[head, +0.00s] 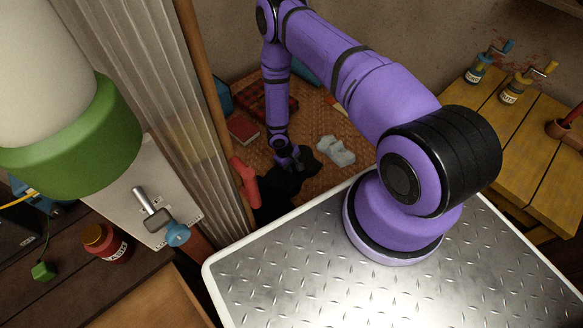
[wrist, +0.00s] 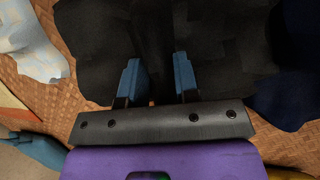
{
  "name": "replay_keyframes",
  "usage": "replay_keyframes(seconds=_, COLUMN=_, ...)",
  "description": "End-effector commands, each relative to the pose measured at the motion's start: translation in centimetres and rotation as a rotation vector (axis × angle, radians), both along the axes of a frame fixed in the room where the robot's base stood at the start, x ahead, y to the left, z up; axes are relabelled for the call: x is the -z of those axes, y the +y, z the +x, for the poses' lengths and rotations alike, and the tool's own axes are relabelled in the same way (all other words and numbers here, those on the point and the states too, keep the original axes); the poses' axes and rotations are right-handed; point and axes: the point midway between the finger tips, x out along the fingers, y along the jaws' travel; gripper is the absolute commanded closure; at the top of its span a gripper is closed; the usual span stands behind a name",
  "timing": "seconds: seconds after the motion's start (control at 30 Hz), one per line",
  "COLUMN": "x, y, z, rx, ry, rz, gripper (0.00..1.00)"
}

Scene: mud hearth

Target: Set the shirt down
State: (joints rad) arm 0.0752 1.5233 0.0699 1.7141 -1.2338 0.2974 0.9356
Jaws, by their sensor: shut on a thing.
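The shirt (wrist: 215,30) is a black, crumpled cloth that fills much of the upper wrist view. It also shows in the head view (head: 287,184) as a dark bundle below my gripper (head: 287,158), over the woven mat. In the wrist view my gripper (wrist: 158,80) has its two blue fingers apart with black cloth between and beyond them, and it is shut on the shirt. I cannot tell whether the shirt's underside touches the mat.
A woven mat (head: 312,112) covers the floor. A pale crumpled cloth (head: 336,151) lies right of the shirt. A red book (head: 243,130) lies to the left.

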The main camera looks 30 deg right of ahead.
Motion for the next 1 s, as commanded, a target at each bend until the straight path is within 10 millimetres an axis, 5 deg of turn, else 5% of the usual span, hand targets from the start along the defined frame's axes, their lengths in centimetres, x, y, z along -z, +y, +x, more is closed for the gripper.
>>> replay_keyframes(seconds=0.6, x=-8.0, y=0.0, z=0.1, rx=0.001, ry=-0.002, rz=0.0, gripper=1.0)
replay_keyframes(seconds=1.0, x=-9.2, y=0.0, z=0.3, rx=0.003, ry=-0.003, rz=0.001, gripper=1.0)
